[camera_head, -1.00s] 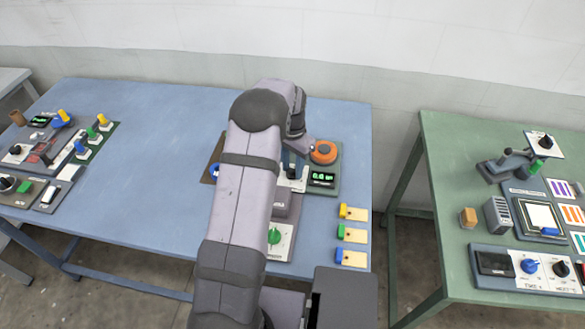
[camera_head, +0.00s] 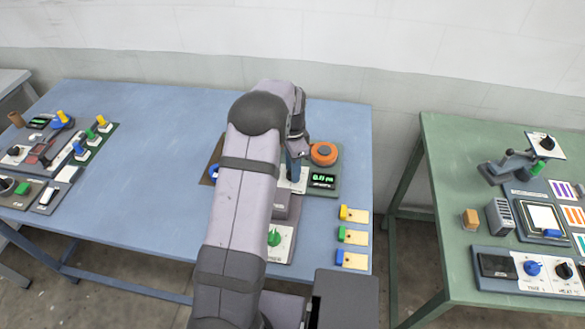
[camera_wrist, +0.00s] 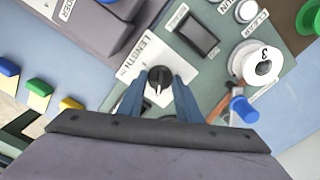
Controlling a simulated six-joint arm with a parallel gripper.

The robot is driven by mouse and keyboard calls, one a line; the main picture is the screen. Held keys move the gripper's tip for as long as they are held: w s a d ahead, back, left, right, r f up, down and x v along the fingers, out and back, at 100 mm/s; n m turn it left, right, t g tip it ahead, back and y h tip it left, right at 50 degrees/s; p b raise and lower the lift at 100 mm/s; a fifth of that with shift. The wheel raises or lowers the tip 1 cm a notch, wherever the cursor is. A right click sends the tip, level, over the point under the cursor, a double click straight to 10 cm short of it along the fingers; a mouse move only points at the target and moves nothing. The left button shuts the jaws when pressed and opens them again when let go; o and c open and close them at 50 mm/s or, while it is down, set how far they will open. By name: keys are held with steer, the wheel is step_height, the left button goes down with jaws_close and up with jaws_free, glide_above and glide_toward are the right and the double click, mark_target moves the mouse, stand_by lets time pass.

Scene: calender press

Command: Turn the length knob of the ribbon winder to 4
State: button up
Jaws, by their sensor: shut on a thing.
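The length knob (camera_wrist: 159,78) is a small black knob with a pale pointer line, on a white plate lettered LENGTH. My gripper (camera_wrist: 161,88) has its two blue fingers on either side of the knob and is shut on it. In the wrist view the pointer line runs toward the bottom of the picture; the numbers around the knob cannot be read. In the head view my arm hides the knob. The ribbon winder's lit display (camera_head: 322,181) shows green digits, too small to read surely.
Beside the display is an orange disc (camera_head: 323,153). The wrist view shows a dark rocker switch (camera_wrist: 198,34), a white roll marked 3 (camera_wrist: 262,68) and a blue peg (camera_wrist: 243,110) near the knob. A green knob (camera_head: 274,237) and several coloured blocks lie nearer the front edge.

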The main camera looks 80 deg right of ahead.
steer(key=o, duration=1.1)
steer(key=shift+c, duration=0.2)
steer(key=shift+r+b, duration=1.15)
steer(key=shift+r, duration=2.6)
